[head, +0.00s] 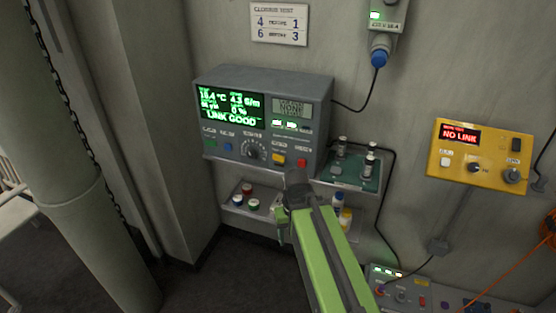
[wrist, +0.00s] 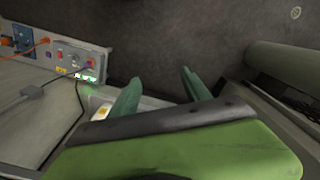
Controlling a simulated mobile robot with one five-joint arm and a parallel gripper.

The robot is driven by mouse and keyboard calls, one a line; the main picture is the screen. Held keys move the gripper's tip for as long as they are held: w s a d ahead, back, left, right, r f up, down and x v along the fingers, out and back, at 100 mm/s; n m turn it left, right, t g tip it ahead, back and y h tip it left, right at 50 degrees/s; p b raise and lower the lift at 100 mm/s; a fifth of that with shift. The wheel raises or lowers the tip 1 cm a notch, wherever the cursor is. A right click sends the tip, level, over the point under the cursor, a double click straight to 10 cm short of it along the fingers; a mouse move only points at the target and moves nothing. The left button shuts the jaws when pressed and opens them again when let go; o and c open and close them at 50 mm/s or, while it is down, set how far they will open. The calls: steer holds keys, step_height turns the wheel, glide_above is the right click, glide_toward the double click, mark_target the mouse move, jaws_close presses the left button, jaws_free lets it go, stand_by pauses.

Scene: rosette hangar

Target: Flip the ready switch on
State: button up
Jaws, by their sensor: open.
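The labels are too small to read, so I cannot tell which control is the ready switch. My gripper (head: 282,224) is below and in front of the console, pointing down beside the lower shelf. In the wrist view my gripper (wrist: 160,88) has its two teal fingers apart with nothing between them. My arm hides part of the shelves.
A yellow box (head: 478,155) reading "NO LINK" hangs on the right wall. A low panel (head: 405,290) with switches and cables stands at the lower right; it also shows in the wrist view (wrist: 62,58). Small jars (head: 247,196) sit on the lower shelf (head: 232,207). A column (head: 75,150) stands left.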

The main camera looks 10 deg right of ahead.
jaws_close()
stand_by(1.5)
